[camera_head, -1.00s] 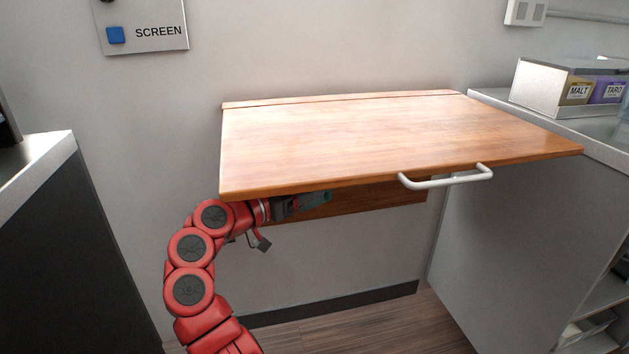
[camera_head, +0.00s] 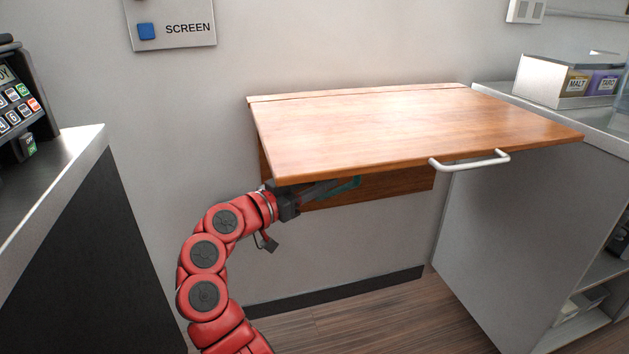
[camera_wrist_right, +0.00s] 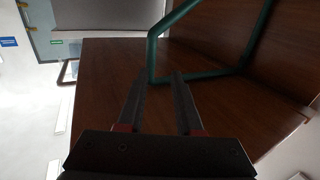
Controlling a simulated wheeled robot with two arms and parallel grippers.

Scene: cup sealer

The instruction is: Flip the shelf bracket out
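The wooden shelf (camera_head: 400,125) stands level out from the wall, with a pale handle (camera_head: 470,163) on its front edge. The teal bracket (camera_head: 347,185) shows only as a small strip under the shelf in the head view; the shelf hides the rest. In the right wrist view the bracket (camera_wrist_right: 205,70) is a bent green bar frame against brown wood. My right gripper (camera_head: 292,200) is at the shelf's left front corner, below the top. Its two dark fingers (camera_wrist_right: 158,78) are apart, with the bracket's corner at the gap between their tips. Contact is unclear. My left gripper is out of view.
A grey counter (camera_head: 510,215) with a box of labelled packets (camera_head: 565,80) stands right of the shelf. A dark counter (camera_head: 65,220) with a keypad device (camera_head: 20,95) is at left. The floor (camera_head: 360,325) under the shelf is clear.

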